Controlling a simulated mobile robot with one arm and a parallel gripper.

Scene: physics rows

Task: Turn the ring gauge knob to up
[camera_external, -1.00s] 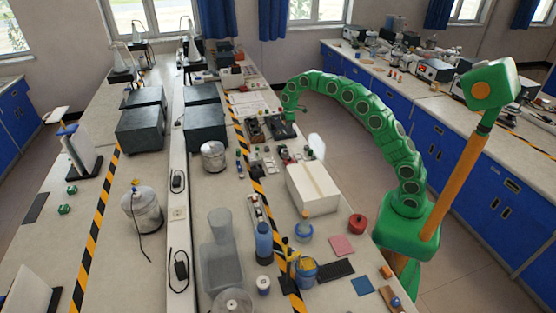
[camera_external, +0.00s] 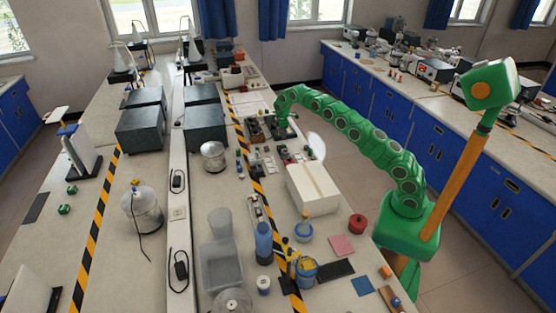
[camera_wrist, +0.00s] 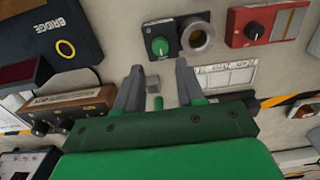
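In the wrist view a dark box (camera_wrist: 178,25) near the top carries a green knob (camera_wrist: 161,45) with a pale pointer mark, beside a thick metal ring (camera_wrist: 197,38). It appears to be the ring gauge. My gripper (camera_wrist: 158,72) is open, its two grey fingers apart and pointing toward this box. The knob lies beyond the fingertips, roughly in line with the gap; no contact shows. In the external view my gripper (camera_external: 283,128) is over the far part of the bench; the knob is too small to make out there.
A red box with a black knob (camera_wrist: 251,31) stands right of the ring box. A dark "BRIDGE" box (camera_wrist: 50,45) and a brown-topped box (camera_wrist: 66,108) lie left. A white box (camera_external: 313,188) stands nearer on the bench.

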